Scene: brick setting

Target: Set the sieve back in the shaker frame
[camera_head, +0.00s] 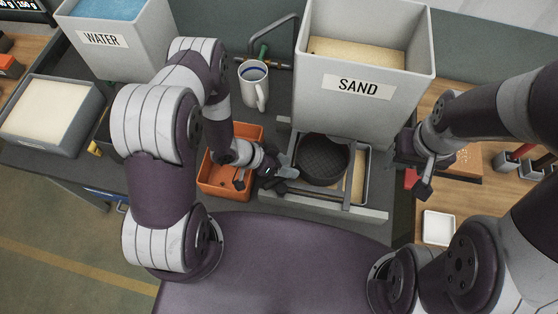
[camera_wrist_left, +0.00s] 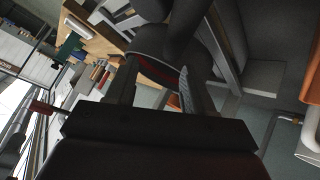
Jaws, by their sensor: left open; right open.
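The sieve (camera_head: 325,160), a round black pan with a dark mesh floor, is at the shaker frame (camera_head: 362,207), a grey metal frame below the sand bin. It lies between the frame's side rails; I cannot tell whether it is fully seated. My left gripper (camera_head: 284,178) is open at the sieve's left side, close to its rim. In the left wrist view, a dark curved wall with a reddish band, probably the sieve (camera_wrist_left: 158,70), shows between the open fingers; contact is unclear. My right gripper (camera_head: 418,178) is open and empty, to the right of the frame.
An orange bin (camera_head: 213,181) stands left of the frame, under my left wrist. The sand bin (camera_head: 366,115) rises behind the sieve, with a white mug (camera_head: 253,84) to its left. A tray of sand (camera_head: 359,180) shows beside the sieve. A small white dish (camera_head: 438,228) lies at right.

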